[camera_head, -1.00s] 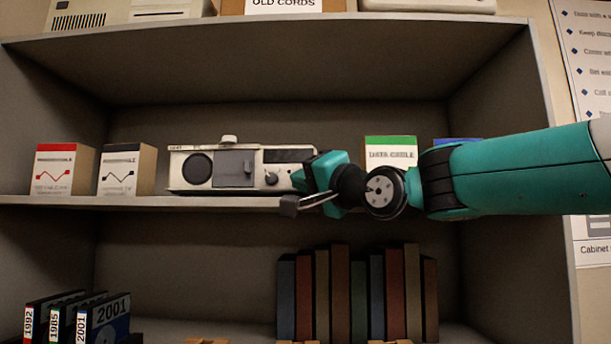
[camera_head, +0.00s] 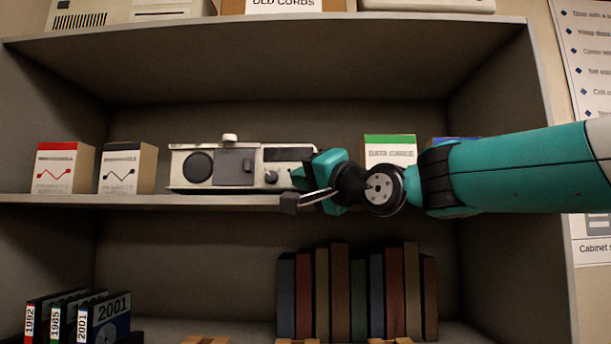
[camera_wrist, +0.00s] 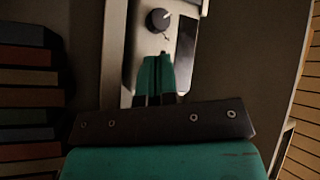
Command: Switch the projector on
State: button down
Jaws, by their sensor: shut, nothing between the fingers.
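The projector (camera_head: 236,165) is a white and grey box on the middle shelf, with a round dark grille on its left, a grey panel in the middle and a knob (camera_head: 271,177) at its lower right. A small white knob sits on top. In the wrist view the dark round knob (camera_wrist: 158,20) shows with a light pointer mark, just beyond my fingertips. My gripper (camera_head: 293,190) is in front of the projector's right end and hides that end. In the wrist view its teal fingers (camera_wrist: 154,75) are together and empty. Contact with the projector cannot be told.
Two boxes, one red-topped (camera_head: 64,167) and one dark-topped (camera_head: 127,168), stand left of the projector. A green-topped data cable box (camera_head: 390,148) stands right, behind my arm. The space above the projector is clear.

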jog(key=shift+w+d+r, duration=0.25)
jog(key=shift+w+d, duration=0.05)
jog(key=shift+d, duration=0.05)
jog(key=shift+s+a+f+b, duration=0.2)
jog(key=shift+s+f+b, duration=0.1)
jog(key=shift+b, duration=0.25)
jog(key=shift+s+a+b, duration=0.15)
jog(key=shift+s+b, duration=1.05)
jog(key=shift+s, duration=1.2)
jog(key=s+m+g+p, duration=0.1)
jog(key=m+p, duration=0.1)
jog(key=m, duration=0.2)
jog(key=s+m+h+p, duration=0.1)
jog(key=s+m, duration=0.1)
jog(key=m, duration=0.3)
jog(key=s+r+m+g+h+p, duration=0.1)
jog(key=m+p, duration=0.1)
jog(key=m, duration=0.3)
jog(key=shift+s+g+p, duration=0.3)
jog(key=shift+s, duration=0.1)
